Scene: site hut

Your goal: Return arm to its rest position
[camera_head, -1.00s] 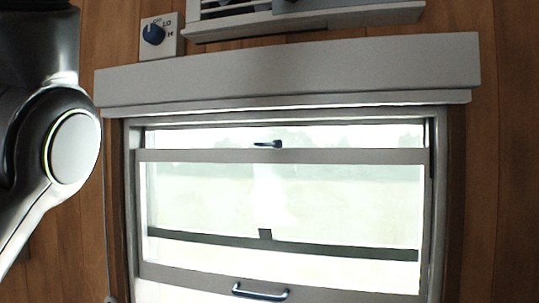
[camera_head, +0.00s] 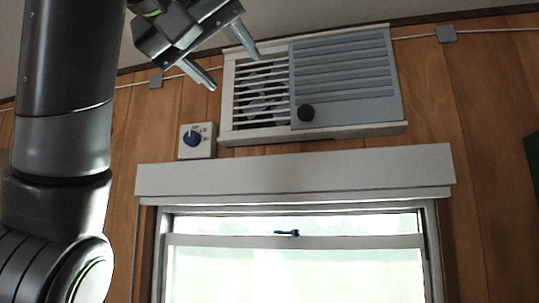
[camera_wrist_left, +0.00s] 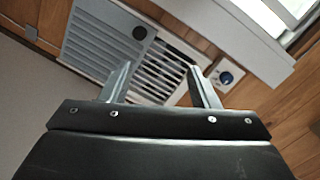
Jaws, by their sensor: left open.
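My left arm comes in from the left in the head view. Its gripper (camera_head: 231,68) is raised in front of the upper wall, with its two fingers spread and nothing between them. In the left wrist view the open fingers (camera_wrist_left: 162,82) point toward a wall vent. The vent (camera_head: 345,82) has a white slatted part on the left and a grey sliding panel with a dark round knob (camera_head: 306,113). It also shows in the left wrist view (camera_wrist_left: 95,48). The gripper overlaps the vent's upper left in the head view; I cannot tell the gap between them. My right gripper is out of view.
A white switch box with a blue dial (camera_head: 192,139) is on the wall below the gripper. Under the vent is a window with a grey head box (camera_head: 295,172) and a small dark latch (camera_head: 287,233). A cable with clips (camera_head: 446,34) runs along the wall top.

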